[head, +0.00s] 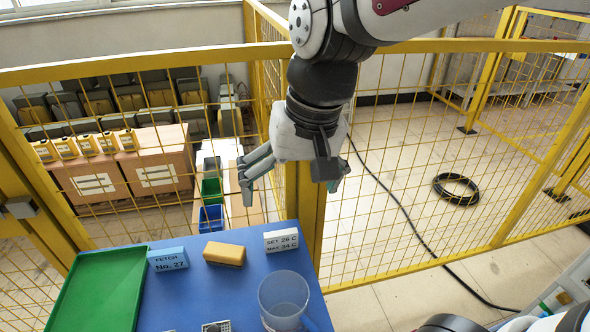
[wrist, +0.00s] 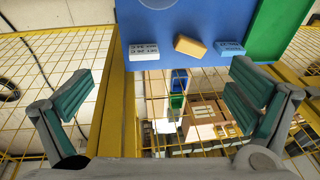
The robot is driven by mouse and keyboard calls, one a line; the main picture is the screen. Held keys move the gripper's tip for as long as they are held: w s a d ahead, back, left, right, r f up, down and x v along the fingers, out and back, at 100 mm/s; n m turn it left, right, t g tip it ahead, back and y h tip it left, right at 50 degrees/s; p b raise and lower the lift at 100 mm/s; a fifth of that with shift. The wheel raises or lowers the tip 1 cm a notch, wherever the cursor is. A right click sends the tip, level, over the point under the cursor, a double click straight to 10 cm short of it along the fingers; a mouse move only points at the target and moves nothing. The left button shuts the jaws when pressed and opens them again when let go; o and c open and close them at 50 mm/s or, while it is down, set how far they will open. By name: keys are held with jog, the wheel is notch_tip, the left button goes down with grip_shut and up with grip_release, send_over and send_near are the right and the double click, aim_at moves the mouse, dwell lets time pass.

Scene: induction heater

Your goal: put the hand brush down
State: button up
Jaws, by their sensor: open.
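No hand brush can be made out for certain. A yellow block with a browner lower side (head: 224,254) lies on the blue table top (head: 195,295), between two label blocks; I cannot tell whether it is a brush or a sponge. It also shows in the wrist view (wrist: 190,46). My gripper (head: 290,184) is open, high by the yellow fence beyond the table's back edge. In the wrist view its fingers (wrist: 163,92) are spread wide, with nothing between them, and the table lies past them at the top.
A green tray (head: 98,292) is on the table's left. A blue label block (head: 168,259), a white label block (head: 281,240) and a clear beaker (head: 284,297) also stand there. The yellow mesh fence (head: 400,150) runs behind. Cartons (head: 120,165) and bins lie beyond it.

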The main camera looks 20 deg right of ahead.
jog(key=s+d+r+n+t+h, duration=0.1)
jog(key=s+d, duration=0.3)
jog(key=s, duration=0.6)
jog(key=shift+s+n, duration=0.15)
jog(key=shift+n, duration=0.45)
jog(key=shift+r+t+p, duration=0.3)
jog(key=shift+r+p, duration=0.05)
jog(key=shift+r, duration=0.15)
jog(key=shift+c, duration=0.6)
